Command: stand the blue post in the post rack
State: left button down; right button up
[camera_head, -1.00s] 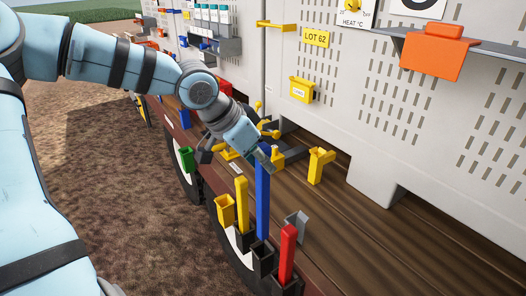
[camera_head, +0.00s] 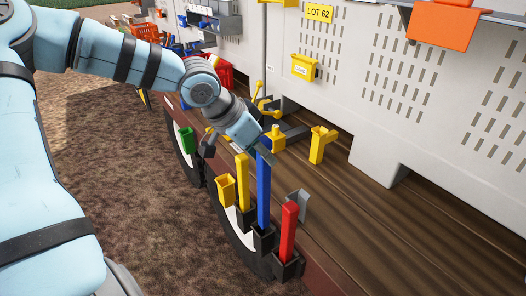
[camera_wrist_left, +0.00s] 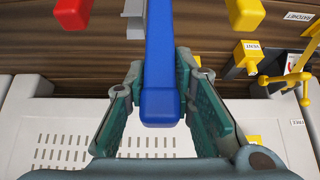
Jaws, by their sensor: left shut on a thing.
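The blue post (camera_head: 263,190) stands about upright at the wooden deck's front edge. My left gripper (camera_head: 262,153) is shut on its upper end. In the left wrist view, the blue post (camera_wrist_left: 160,100) lies between the two green-padded fingers. The post rack is a row of black sockets (camera_head: 265,240) along the edge. The blue post's lower end meets the middle socket; how deep it sits is hidden. A yellow post (camera_head: 243,182) stands in the socket on one side and a red post (camera_head: 288,230) on the other. My right gripper is not in view.
A yellow holder (camera_head: 226,188) and a green holder (camera_head: 187,140) hang at the deck edge. A grey bracket (camera_head: 299,203) is behind the red post. A yellow fitting (camera_head: 318,145) stands on the deck. The deck (camera_head: 400,235) at right is clear.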

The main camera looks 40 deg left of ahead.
pick_arm(q)
notch_tip(320, 180, down, 3)
jog(key=shift+s+b, duration=0.1)
jog(key=shift+b, duration=1.1)
jog(key=shift+f+b, duration=2.6)
jog(key=shift+f, duration=1.1)
jog(key=c, duration=1.3)
grip_release()
send_near(259, 185)
jog(key=shift+s+d+r, duration=0.1)
jog(key=shift+r, duration=0.2)
